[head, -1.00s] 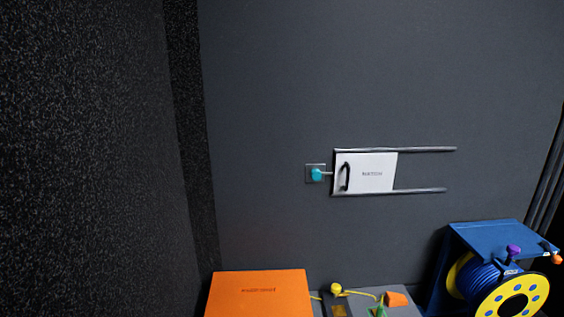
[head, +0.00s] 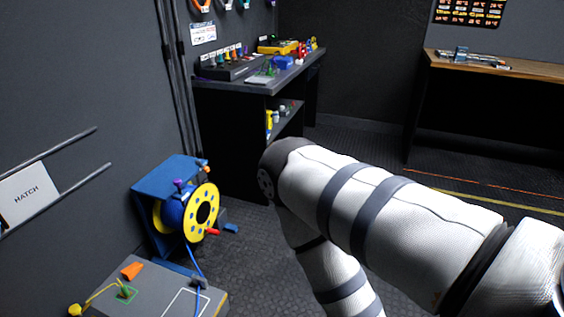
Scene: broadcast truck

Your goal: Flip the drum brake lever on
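A cable drum (head: 203,207) with a yellow flange and blue cable sits in a blue frame (head: 165,172) on the floor against the left wall. An orange piece (head: 205,165) is at the frame's top right corner, and a red piece (head: 212,231) shows low on the flange. I cannot tell which of these is the brake lever, or how it is set. A white and grey arm of mine crosses the right side; neither gripper is in view.
A grey box (head: 170,290) with a green-framed plug and an orange piece (head: 131,270) is in front of the drum. A dark workbench (head: 240,86) stands beyond it. A white hatch panel (head: 28,195) is on the left wall.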

